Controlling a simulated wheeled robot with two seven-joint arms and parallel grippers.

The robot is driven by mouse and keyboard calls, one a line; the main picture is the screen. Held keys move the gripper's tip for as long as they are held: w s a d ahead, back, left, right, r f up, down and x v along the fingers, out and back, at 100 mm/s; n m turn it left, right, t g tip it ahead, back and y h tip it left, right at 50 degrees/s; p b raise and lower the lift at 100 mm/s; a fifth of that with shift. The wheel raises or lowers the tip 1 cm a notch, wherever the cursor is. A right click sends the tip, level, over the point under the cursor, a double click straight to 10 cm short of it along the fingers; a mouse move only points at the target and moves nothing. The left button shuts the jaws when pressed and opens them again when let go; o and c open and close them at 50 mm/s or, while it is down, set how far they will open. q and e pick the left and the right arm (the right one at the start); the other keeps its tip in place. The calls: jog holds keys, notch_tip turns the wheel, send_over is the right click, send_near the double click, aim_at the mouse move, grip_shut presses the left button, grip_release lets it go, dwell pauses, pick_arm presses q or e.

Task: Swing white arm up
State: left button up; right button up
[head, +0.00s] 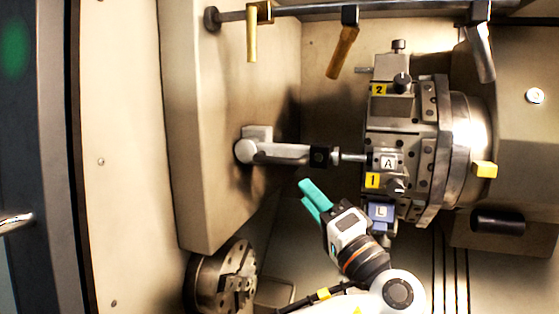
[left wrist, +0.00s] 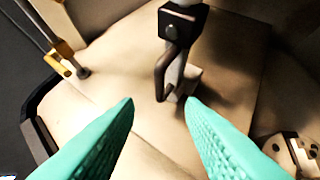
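The white arm (head: 285,153) lies level in the head view. Its left end is at a pivot mount (head: 257,133) on the beige wall, and a black block (head: 320,156) sits near its right end, close to the turret. My left gripper (head: 308,192) has teal fingers and is just below the white arm, apart from it and empty. In the left wrist view its fingers (left wrist: 160,102) are spread open. The white arm (left wrist: 176,66) with its black block (left wrist: 183,22) shows beyond and between the fingertips there. My right gripper is not in view.
A tool turret (head: 410,145) with tags 1, 2, A and L stands at the right, close to my left wrist. A rail (head: 300,10) with hanging nozzles runs along the top. A round chuck (head: 225,278) is at lower left. The beige wall panel (head: 215,90) is clear.

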aim_at(279, 161)
pick_arm(q)
jog(key=p+x, duration=0.5)
jog(key=x, duration=0.5)
jog(key=shift+w+a+r, duration=0.1)
jog(key=shift+a+r, duration=0.1)
jog(key=shift+w+a+r, duration=0.1)
jog(key=shift+w+a, duration=0.2)
jog(key=shift+w, duration=0.25)
jog(key=shift+c, duration=0.4)
grip_shut()
